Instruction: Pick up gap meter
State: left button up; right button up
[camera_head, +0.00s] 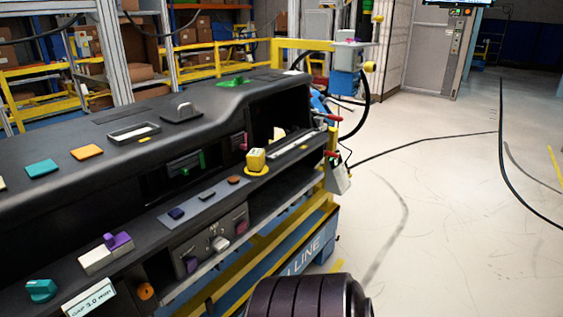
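A small white plate (91,298) reading "GAP 3.0 mm" is at the lower left, at the near end of the dark dashboard module (85,195). A yellow block on a round yellow base (257,161) stands on the module's front ledge at centre. I cannot tell for certain which of these is the gap meter. Neither gripper is in view. Only a dark ribbed part, probably of my arm, shows at the bottom centre.
A teal knob (41,290) and a white block with a purple top (106,253) sit near the plate. Teal (42,168) and orange (87,152) pads lie on top of the module. A yellow-and-blue stand carries it. The pale floor (440,220) at right is open, crossed by a black cable (427,146).

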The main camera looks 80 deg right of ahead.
aim_at(256, 157)
jog(key=z, duration=2.35)
jog(key=i+l+u, duration=0.1)
jog(key=u, duration=0.4)
jog(key=l+u, duration=0.25)
jog(key=u, duration=0.2)
jog(key=l+u, duration=0.2)
jog(key=u, duration=0.3)
jog(key=l+u, duration=0.2)
jog(key=u, duration=0.25)
